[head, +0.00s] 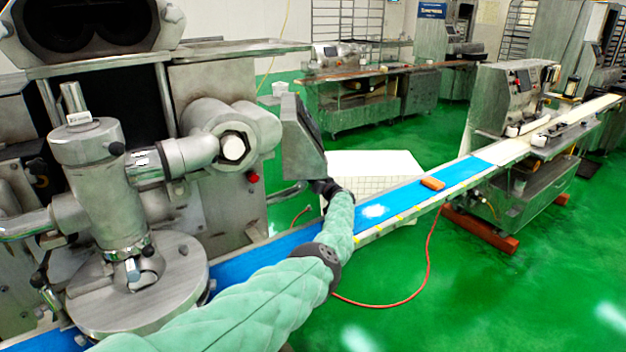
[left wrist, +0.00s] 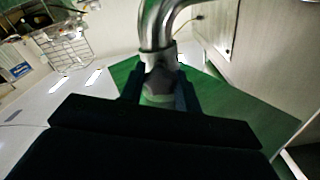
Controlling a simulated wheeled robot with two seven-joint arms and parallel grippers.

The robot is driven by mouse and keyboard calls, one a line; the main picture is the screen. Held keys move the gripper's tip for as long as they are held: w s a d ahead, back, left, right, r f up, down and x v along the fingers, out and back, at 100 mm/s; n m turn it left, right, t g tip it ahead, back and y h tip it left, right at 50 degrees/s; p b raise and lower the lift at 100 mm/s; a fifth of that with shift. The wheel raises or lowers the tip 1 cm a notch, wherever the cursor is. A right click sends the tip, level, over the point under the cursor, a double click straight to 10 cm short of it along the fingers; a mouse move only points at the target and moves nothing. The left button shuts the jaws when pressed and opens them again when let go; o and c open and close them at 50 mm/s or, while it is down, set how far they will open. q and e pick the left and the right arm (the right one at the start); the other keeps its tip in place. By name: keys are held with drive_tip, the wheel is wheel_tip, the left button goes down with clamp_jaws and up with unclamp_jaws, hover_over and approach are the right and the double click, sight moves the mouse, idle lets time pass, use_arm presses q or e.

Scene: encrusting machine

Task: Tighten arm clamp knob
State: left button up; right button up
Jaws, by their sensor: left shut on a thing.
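My left arm reaches in from the lower left of the head view. Its dark wrist end is beside the tilted control panel, where the fingers and what they hold cannot be made out. In the left wrist view, my left gripper (left wrist: 160,92) has its dark fingers on both sides of a grey knob (left wrist: 160,76), taken as the arm clamp knob. It is shut on it. The knob sits at the end of a curved shiny metal tube (left wrist: 153,30). My right gripper is not in view.
The encrusting machine (head: 205,85) fills the left, with a steel cylinder (head: 95,185) and a control panel (head: 302,140). A blue conveyor belt (head: 390,205) runs to the right, bearing an orange block (head: 432,184). A red hose (head: 428,265) lies on the open green floor.

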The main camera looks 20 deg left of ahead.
use_arm(q)
drive_tip(key=shift+f, duration=0.1)
idle(0.3)
drive_tip(key=o, duration=1)
drive_tip(key=shift+d, duration=0.1)
drive_tip(key=v, duration=0.7)
drive_tip(key=shift+s+d, duration=0.25)
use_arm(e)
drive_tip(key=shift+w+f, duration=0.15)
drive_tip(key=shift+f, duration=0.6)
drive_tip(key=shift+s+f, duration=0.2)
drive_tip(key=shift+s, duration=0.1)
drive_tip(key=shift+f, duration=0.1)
